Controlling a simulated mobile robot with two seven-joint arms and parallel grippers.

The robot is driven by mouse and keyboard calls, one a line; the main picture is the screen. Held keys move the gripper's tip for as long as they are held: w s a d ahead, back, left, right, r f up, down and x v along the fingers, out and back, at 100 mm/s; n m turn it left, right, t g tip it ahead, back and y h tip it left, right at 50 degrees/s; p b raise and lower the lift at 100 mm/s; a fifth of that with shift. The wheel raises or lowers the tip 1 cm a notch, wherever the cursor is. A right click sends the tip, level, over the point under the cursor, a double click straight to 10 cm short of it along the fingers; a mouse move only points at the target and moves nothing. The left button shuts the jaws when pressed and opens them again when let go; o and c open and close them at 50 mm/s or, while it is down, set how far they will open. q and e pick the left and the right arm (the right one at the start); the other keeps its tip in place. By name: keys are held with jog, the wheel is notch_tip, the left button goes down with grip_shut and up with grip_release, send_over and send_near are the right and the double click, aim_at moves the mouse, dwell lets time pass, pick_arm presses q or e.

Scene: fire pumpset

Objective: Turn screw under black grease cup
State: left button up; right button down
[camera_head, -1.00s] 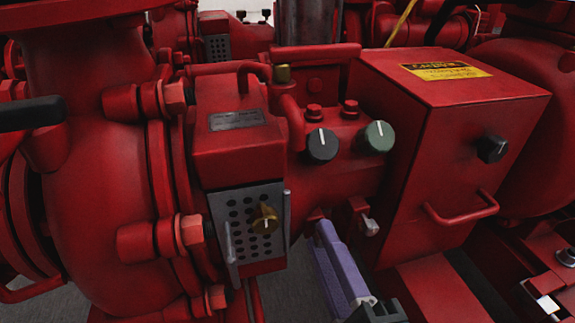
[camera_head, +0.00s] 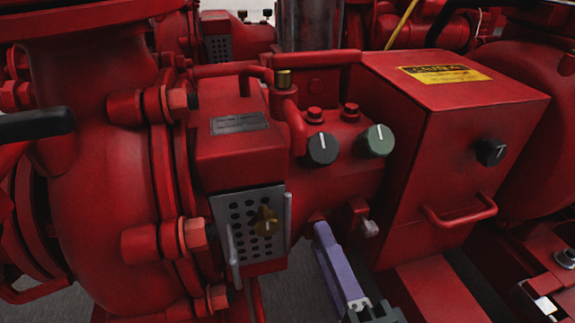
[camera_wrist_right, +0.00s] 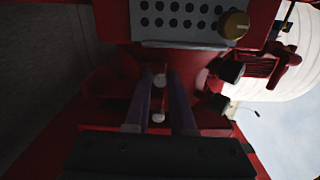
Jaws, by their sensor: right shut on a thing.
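The black grease cup (camera_head: 322,148) is a round knob with a white line, on the red pump housing. My right gripper (camera_head: 319,228), with purple fingers, comes up from below and its tips are under this cup. In the right wrist view the fingers (camera_wrist_right: 163,77) are shut around a small pale screw (camera_wrist_right: 160,80). In the head view the fingers hide that screw. A second pale screw (camera_head: 370,228) stands to the right, under the green grease cup (camera_head: 376,140), apart from the fingertips. My left gripper is not in view.
A perforated grey plate (camera_head: 277,244) with a brass knob (camera_head: 265,221) is left of the gripper. A red box (camera_head: 455,150) with a handle (camera_head: 460,216) stands to the right. Red flanges with bolts (camera_head: 195,234) fill the left side. A brass cap (camera_head: 283,79) stands above.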

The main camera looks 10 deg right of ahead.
jog(key=c, duration=0.8)
grip_release()
jog(key=shift+o, duration=0.2)
jog(key=s+p, duration=0.2)
jog(key=s, duration=0.8)
jog(key=shift+d+p, duration=0.2)
jog(key=shift+p, duration=0.15)
